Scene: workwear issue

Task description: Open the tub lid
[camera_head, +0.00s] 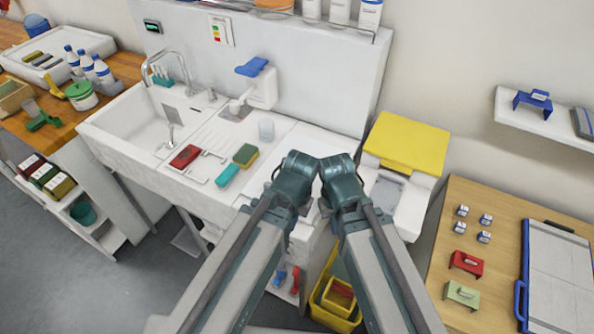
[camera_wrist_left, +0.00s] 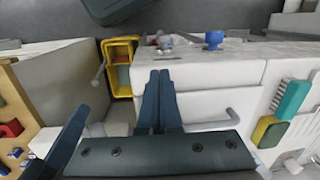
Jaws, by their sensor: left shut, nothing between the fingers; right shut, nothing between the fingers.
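The yellow tub lid (camera_head: 405,142) is at the right end of the sink unit in the head view. It appears raised at the back of the white tub (camera_head: 413,205), with a grey recess showing in front of it. My right gripper (camera_head: 342,184) is just left of the tub, apart from the lid; its wrist hides most of its fingers. My left gripper (camera_head: 296,182) is beside it, farther left, over the front of the counter. In the left wrist view its two dark fingers (camera_wrist_left: 160,100) are together and empty in front of a white cabinet face.
A sink (camera_head: 150,125) and drainer with brushes and sponges lie to the left. A yellow bin (camera_head: 335,302) stands low between my arms. A wooden table (camera_head: 450,225) with small blocks and a blue-handled board is at the right. A wall shelf (camera_head: 560,125) is above it.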

